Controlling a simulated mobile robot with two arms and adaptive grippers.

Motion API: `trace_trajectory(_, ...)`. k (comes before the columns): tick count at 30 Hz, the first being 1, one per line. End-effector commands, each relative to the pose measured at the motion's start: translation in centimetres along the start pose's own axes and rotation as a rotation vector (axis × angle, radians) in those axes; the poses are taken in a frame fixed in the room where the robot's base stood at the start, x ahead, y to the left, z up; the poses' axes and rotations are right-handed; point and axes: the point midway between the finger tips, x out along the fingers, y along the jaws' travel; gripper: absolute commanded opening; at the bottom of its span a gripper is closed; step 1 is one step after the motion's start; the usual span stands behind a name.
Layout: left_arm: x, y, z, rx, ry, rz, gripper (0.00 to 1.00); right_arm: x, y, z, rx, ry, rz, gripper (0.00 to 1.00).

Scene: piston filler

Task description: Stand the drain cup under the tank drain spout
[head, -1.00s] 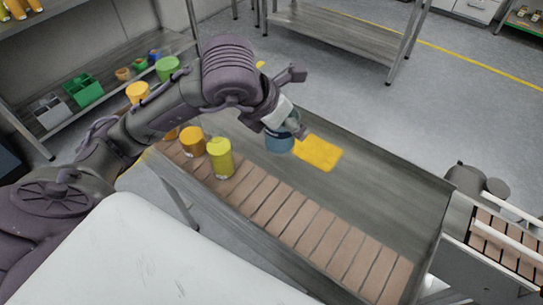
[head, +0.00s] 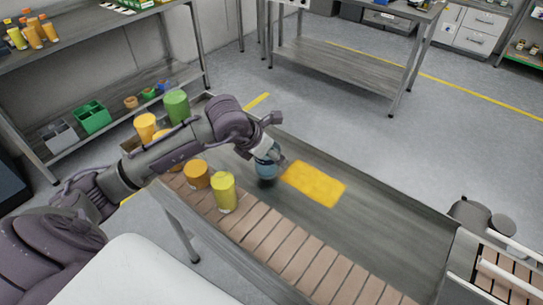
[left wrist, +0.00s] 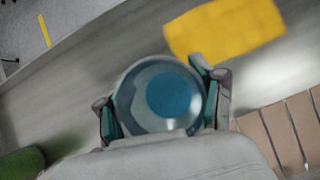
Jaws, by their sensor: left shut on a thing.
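The blue, round drain cup (head: 265,171) is in my left gripper (head: 270,154), over the grey bench just left of the yellow mat. In the left wrist view I look down into the open cup (left wrist: 168,94), with the fingers of the gripper (left wrist: 160,106) on both sides of its wall. The gripper is shut on the cup. The cup looks upright; whether its base touches the bench is hard to tell. I cannot make out a tank drain spout. My right gripper is not in view.
The yellow mat (head: 314,184) lies on the bench (head: 370,222). Yellow-green (head: 225,193) and orange (head: 197,175) containers stand near the slatted strip (head: 290,248). A green cylinder (head: 176,107) stands behind my left arm. The bench right of the mat is clear.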

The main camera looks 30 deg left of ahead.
Motion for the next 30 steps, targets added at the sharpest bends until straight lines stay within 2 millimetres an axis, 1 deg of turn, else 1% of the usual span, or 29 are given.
trace_trajectory(1,0.6,-0.1,-0.5,-0.002,0.004,-0.002,0.31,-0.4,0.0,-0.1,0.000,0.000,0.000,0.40)
trace_trajectory(4,1.4,0.0,-1.0,-0.001,0.002,0.000,0.31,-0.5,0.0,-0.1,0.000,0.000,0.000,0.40)
trace_trajectory(12,1.7,0.0,-1.1,0.000,-0.001,0.000,0.31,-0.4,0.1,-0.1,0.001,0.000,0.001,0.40)
trace_trajectory(16,2.0,0.0,-1.3,0.000,-0.001,0.000,0.31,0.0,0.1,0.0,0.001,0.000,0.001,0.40)
trace_trajectory(17,1.9,0.0,-1.2,0.000,0.000,0.000,0.72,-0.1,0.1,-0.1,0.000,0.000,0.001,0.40)
trace_trajectory(18,1.9,0.0,-1.2,0.000,0.000,0.000,0.79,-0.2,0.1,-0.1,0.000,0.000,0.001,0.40)
trace_trajectory(20,1.9,0.0,-1.2,0.000,0.000,0.000,0.89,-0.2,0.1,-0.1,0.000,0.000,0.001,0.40)
trace_trajectory(21,1.9,0.0,-1.2,0.000,0.000,0.000,0.93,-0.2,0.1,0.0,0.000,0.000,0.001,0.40)
trace_trajectory(30,1.8,0.0,-1.2,0.000,0.000,0.000,0.93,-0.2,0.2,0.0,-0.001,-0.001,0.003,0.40)
